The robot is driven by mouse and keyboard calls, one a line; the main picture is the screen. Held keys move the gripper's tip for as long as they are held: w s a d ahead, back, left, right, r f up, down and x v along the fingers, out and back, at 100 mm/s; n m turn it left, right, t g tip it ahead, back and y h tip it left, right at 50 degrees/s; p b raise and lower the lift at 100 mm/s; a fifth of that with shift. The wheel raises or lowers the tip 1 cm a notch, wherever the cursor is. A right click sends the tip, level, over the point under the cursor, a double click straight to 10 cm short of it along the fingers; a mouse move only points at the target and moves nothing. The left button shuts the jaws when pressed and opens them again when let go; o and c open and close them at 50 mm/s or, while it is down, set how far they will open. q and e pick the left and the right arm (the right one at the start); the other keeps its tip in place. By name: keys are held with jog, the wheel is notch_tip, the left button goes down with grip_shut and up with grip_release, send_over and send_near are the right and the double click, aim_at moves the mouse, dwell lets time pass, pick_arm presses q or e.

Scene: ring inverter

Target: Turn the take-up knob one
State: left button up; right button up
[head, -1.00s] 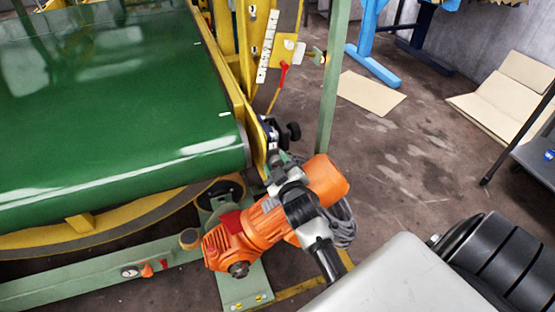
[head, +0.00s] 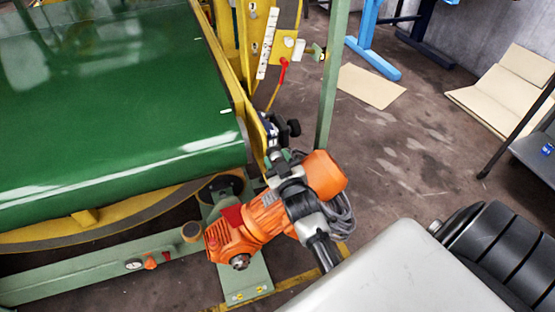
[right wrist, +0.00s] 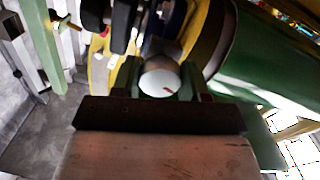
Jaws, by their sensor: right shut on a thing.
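My right gripper (head: 277,160) is at the corner of the green belt, low on the yellow side frame. It also shows in the right wrist view (right wrist: 160,84), shut around a round, pale-faced knob (right wrist: 160,80) with a small red mark on its face. In the head view the gripper and my arm hide that knob. I cannot read any number on it. A black knob (head: 293,127) stands just above the gripper on the machine's side. My left gripper is not in view.
The green belt (head: 120,120) fills the left. A green post (head: 331,90) stands close to the right of my gripper. A red-handled lever (head: 283,70) hangs on the yellow frame. Cardboard (head: 370,85) lies on the open floor behind.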

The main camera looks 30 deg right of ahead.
jog(key=o, duration=0.9)
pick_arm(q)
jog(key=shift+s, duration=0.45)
pick_arm(e)
jog(key=v, duration=1.1)
jog(key=shift+d+f, duration=0.1)
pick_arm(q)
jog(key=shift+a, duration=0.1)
pick_arm(e)
jog(key=shift+w, duration=0.1)
